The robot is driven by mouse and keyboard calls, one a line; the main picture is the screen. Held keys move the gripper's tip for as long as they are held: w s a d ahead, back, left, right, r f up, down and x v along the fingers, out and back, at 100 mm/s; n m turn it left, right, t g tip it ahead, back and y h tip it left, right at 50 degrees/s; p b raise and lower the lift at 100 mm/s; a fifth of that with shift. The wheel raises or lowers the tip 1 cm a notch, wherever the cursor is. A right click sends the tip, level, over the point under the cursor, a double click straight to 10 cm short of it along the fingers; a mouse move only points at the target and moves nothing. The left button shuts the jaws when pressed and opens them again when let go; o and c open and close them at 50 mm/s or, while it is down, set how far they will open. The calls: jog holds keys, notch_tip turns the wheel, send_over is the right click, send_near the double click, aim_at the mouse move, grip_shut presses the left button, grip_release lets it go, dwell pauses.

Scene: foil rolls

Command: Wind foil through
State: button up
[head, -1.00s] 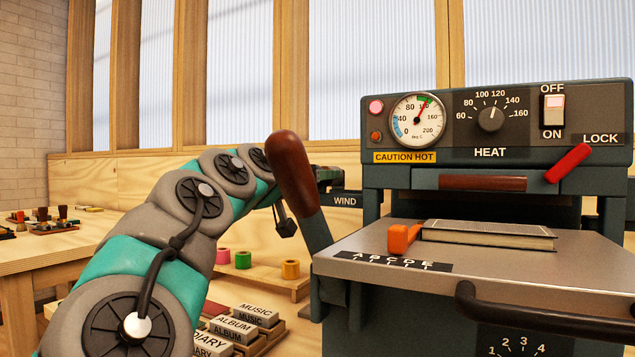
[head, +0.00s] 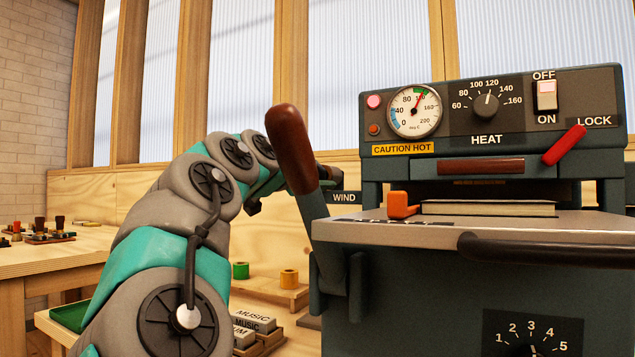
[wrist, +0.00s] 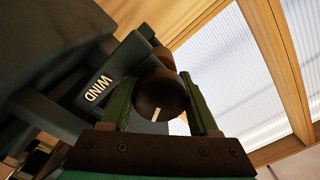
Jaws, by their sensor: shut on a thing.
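The machine (head: 490,115) stands on the right, with a WIND label (head: 344,197) on its left side. In the wrist view the WIND label (wrist: 98,90) is beside a round dark brown knob (wrist: 160,93) with a pale mark. My gripper (wrist: 158,80) has its green fingers on both sides of this knob and is shut on it. In the head view my arm reaches behind the brown-handled lever (head: 291,148), which hides most of my gripper. I cannot make out the foil in the machine clearly.
The bed (head: 370,228) bears a book (head: 488,208) and an orange block (head: 402,204). A dark bar handle (head: 540,250) runs along its front. Green (head: 240,270) and yellow (head: 289,279) rolls stand on a low wooden shelf. A red LOCK lever (head: 565,146) is at the right.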

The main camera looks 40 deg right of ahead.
jog(key=m+b, duration=0.1)
jog(key=m, duration=0.2)
jog(key=shift+s+d+f+m, duration=0.1)
jog(key=shift+m, duration=0.3)
